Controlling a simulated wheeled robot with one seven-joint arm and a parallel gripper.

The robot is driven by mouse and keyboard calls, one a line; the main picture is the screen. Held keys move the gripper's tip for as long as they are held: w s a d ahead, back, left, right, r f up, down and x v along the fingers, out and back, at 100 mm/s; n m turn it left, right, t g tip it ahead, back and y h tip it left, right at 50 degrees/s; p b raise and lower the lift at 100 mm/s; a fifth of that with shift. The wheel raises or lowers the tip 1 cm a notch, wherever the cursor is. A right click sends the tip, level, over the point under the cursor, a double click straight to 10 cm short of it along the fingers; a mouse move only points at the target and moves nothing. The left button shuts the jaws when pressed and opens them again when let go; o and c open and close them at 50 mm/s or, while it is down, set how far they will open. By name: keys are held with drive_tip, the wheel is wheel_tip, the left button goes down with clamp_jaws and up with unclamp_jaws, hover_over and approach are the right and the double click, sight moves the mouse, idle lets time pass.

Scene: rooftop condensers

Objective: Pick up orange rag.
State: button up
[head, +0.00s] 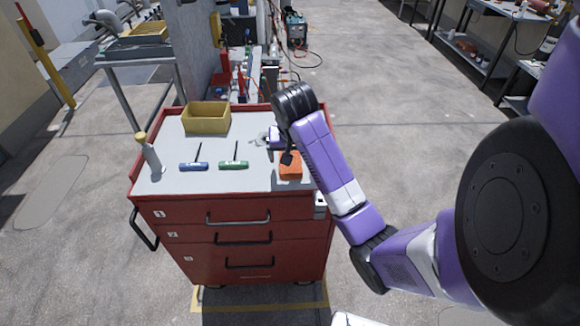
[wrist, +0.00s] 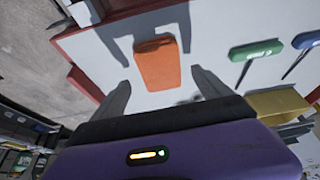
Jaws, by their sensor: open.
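The orange rag (head: 291,171) is a folded block lying on the grey top of the red tool cabinet, near its right edge. In the wrist view the orange rag (wrist: 158,63) lies on the pale surface just beyond and between the fingertips. My gripper (wrist: 161,82) is open and empty, with one grey finger on each side of the rag's line. In the head view my gripper (head: 287,157) is over the rag's upper end and hides part of it. Whether the fingers touch the surface I cannot tell.
On the red tool cabinet (head: 235,202) are a yellow bin (head: 206,117), a blue-handled tool (head: 194,166), a green-handled tool (head: 234,165) and a grey bottle (head: 151,158) with a yellow cap. The cabinet top between these is clear. A side table (head: 139,52) stands behind.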

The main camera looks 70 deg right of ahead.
drive_tip(key=shift+x, duration=1.8)
drive_tip(key=shift+w+f, duration=0.1)
drive_tip(key=c, duration=1.4)
drive_tip(key=shift+c, duration=0.2)
